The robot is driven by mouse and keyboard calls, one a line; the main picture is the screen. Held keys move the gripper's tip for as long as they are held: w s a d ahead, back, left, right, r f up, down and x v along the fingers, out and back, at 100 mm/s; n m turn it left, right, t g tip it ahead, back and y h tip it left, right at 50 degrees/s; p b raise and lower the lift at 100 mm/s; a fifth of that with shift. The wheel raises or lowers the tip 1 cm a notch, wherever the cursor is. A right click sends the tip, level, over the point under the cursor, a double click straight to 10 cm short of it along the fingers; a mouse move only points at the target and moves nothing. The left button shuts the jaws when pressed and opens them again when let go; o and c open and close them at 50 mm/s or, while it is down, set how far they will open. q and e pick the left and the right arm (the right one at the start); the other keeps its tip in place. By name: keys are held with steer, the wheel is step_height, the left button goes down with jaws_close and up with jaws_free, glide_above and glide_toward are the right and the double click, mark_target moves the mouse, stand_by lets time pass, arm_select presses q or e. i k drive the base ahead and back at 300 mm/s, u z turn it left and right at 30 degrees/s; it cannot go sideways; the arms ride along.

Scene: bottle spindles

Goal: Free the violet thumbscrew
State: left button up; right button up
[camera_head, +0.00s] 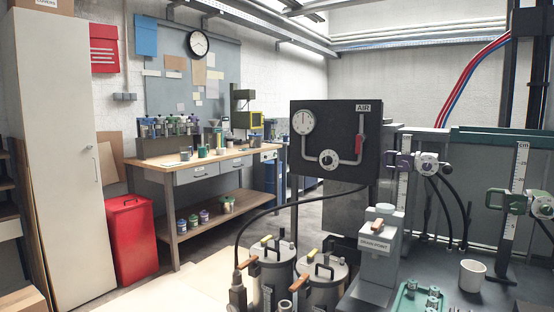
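A violet clamp part (403,161) sits on an upright white scale (404,185) at the right. Its left end (390,158) looks like the violet thumbscrew, but it is too small to tell its shape. A pale round spindle head with a dark centre (427,165) sticks out to the right of the violet part. Neither of my grippers shows in this view.
A similar green clamp (514,202) sits on a second scale at the right edge. Below stand a white cup (472,276), a green tray (410,303) with metal parts and a grey block (379,262). Lidded metal pots (321,287) and a black gauge panel (329,142) stand left.

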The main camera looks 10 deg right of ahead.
mark_target(403, 165)
steer(key=u, duration=1)
steer(key=i, duration=1.8)
steer(key=z, duration=2.7)
steer(key=k, duration=0.35)
steer(key=z, duration=0.95)
steer(key=i, duration=0.65)
steer(key=u, duration=1)
